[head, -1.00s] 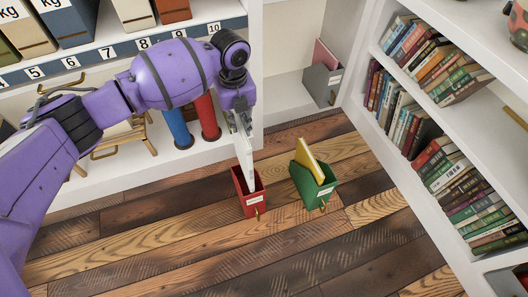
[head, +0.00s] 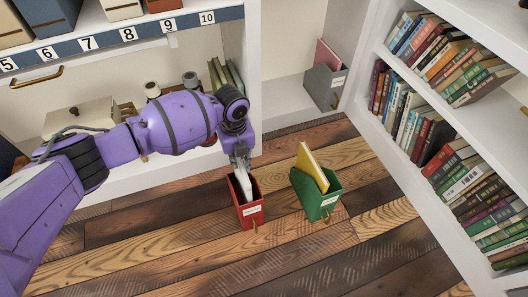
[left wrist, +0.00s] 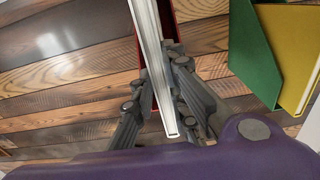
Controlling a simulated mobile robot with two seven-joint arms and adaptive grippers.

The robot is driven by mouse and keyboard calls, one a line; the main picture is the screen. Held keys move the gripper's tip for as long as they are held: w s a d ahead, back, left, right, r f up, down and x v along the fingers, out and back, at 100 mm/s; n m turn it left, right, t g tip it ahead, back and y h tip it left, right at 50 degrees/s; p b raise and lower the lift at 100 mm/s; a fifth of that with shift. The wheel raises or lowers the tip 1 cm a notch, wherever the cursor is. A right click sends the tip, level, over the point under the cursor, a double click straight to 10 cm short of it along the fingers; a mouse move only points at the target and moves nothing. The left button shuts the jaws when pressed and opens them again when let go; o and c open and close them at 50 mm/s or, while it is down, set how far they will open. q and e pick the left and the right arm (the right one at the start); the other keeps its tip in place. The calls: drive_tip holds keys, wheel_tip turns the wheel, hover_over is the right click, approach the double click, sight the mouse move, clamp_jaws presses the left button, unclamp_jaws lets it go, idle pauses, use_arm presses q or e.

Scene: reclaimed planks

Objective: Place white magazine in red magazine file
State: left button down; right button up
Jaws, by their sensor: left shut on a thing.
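The white magazine (head: 244,187) is held upright by my left gripper (head: 240,163), which is shut on its top part. The red magazine file (head: 250,216) stands on the plank floor directly below the gripper. The magazine's lower part is within the file's opening, and its bottom end is hidden by the file's walls. In the left wrist view the magazine (left wrist: 150,50) runs between the fingers, with part of the red file (left wrist: 174,26) behind it. My right gripper is not in view.
A green file (head: 319,202) holding a yellow magazine (head: 311,165) stands just right of the red file. A grey file (head: 323,88) stands in the back corner. Shelves with books (head: 470,180) bound the right. The front floor is clear.

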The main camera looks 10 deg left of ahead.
use_arm(q)
wheel_tip(320, 180, down, 4)
drive_tip(key=shift+r+b, duration=0.2)
drive_tip(key=shift+b, duration=0.45)
drive_tip(key=shift+f, duration=0.3)
drive_tip(key=shift+r, duration=0.1)
drive_tip(key=shift+f, duration=0.25)
drive_tip(key=c, duration=1.7)
unclamp_jaws()
drive_tip(key=shift+s, duration=0.1)
drive_tip(key=shift+c, duration=0.2)
